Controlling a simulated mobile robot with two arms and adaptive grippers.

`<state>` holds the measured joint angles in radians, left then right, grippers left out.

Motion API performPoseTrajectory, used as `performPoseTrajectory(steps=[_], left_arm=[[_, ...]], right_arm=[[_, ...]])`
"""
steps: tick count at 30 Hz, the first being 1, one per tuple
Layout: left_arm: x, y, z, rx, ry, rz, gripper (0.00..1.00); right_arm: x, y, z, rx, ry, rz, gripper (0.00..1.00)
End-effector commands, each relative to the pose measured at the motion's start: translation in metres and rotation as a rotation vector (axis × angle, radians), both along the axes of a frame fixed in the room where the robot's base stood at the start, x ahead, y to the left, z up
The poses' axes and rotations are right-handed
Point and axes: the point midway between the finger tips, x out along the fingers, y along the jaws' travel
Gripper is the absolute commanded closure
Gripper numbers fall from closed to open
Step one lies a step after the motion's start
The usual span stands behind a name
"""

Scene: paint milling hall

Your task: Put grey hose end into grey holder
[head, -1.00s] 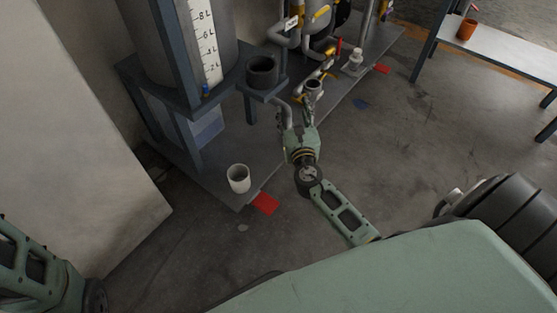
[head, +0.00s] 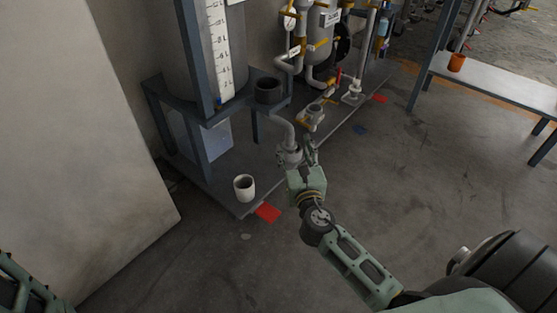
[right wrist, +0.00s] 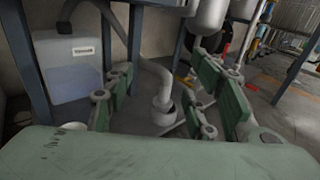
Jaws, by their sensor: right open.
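The grey hose (head: 285,127) curves down beside the frame of the tank with a level scale. Its lower end, a wider grey collar (head: 289,155), is at my right fingertips; it also shows in the right wrist view (right wrist: 163,103), between the spread fingers and a little beyond them. My right gripper (head: 303,156) is open and empty; I cannot tell whether a finger touches the collar. A grey cup-shaped fitting (head: 313,115), possibly the grey holder, stands just behind the fingertips. My left gripper is out of view.
A white cup (head: 244,187) stands on the plinth's near corner, beside a red floor mark (head: 268,212). Pipes and yellow valve handles crowd the area behind the gripper. A bench (head: 500,83) with an orange cup (head: 456,62) is at upper right. The floor between is clear.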

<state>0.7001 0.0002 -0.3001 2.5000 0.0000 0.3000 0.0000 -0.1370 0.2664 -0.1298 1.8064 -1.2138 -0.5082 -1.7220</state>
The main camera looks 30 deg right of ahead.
Motion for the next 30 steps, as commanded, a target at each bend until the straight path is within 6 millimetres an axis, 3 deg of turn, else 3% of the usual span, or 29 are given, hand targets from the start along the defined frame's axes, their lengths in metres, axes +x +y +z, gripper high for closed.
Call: performPoseTrajectory(steps=[6,15,21,30], left_arm=[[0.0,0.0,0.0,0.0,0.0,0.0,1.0],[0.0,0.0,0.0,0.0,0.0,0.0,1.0],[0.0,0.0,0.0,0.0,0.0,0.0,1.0],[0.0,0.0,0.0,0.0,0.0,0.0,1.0]], right_arm=[[-0.019,0.03,0.028,0.003,-0.003,0.059,0.49],[-0.047,0.067,0.054,0.01,-0.003,0.134,0.49],[-0.057,0.079,0.063,0.011,-0.005,0.16,0.49],[-0.059,0.082,0.064,0.012,-0.004,0.166,0.49]])
